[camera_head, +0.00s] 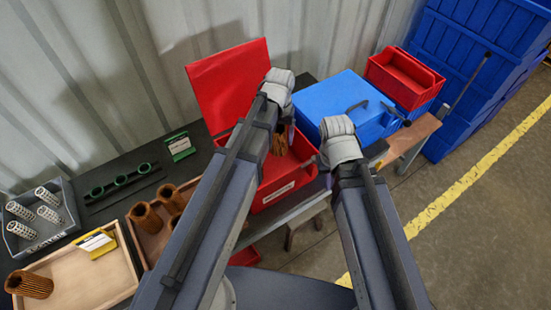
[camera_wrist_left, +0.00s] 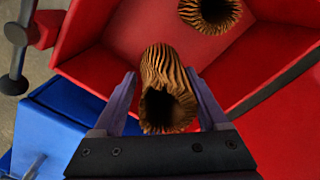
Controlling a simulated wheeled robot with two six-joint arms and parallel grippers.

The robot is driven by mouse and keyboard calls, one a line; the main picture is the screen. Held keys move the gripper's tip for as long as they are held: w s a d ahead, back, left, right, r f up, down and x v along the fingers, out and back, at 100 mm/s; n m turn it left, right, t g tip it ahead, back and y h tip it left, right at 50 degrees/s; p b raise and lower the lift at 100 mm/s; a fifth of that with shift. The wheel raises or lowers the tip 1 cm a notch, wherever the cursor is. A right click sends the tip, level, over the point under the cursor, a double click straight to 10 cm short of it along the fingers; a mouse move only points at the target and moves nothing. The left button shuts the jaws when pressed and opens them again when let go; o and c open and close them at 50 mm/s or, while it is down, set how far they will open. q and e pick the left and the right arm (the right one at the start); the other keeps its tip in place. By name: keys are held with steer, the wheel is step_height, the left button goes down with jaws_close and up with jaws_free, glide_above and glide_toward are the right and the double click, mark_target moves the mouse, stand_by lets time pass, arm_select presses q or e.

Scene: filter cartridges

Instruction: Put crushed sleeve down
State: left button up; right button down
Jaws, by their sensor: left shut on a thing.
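My left gripper (camera_wrist_left: 163,100) is shut on a brown pleated sleeve (camera_wrist_left: 167,72), its open dark end facing the wrist camera. The sleeve is held over the red box (camera_head: 270,197), which has its lid raised; the box also shows in the left wrist view (camera_wrist_left: 115,35). I cannot tell whether the sleeve touches the box. Another brown pleated sleeve (camera_wrist_left: 210,12) is inside the box. In the head view the left arm hides much of the box and the left jaws. My right gripper (camera_head: 340,145) is near the box's right side; its jaws are hidden.
A blue case (camera_head: 335,95) and a red bin (camera_head: 405,75) stand right of the red box. At left are a grey tray (camera_head: 70,205) of white perforated tubes, wooden trays (camera_head: 85,285) with brown cartridges, a yellow-white card (camera_head: 97,243) and a dark ring rack (camera_head: 120,182).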

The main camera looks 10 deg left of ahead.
arm_select(q)
step_height(320, 180, down, 5)
steer(key=b, duration=0.3)
steer(key=shift+r, duration=0.2)
steer(key=shift+b, duration=0.3)
step_height(320, 180, down, 4)
steer(key=b, duration=0.3)
steer(key=shift+r, duration=0.2)
steer(key=shift+f+b, duration=0.2)
steer(key=shift+b, duration=0.25)
steer(key=o, duration=1.4)
steer(key=shift+r, duration=0.1)
step_height(320, 180, up, 12)
steer(key=p, duration=1.2)
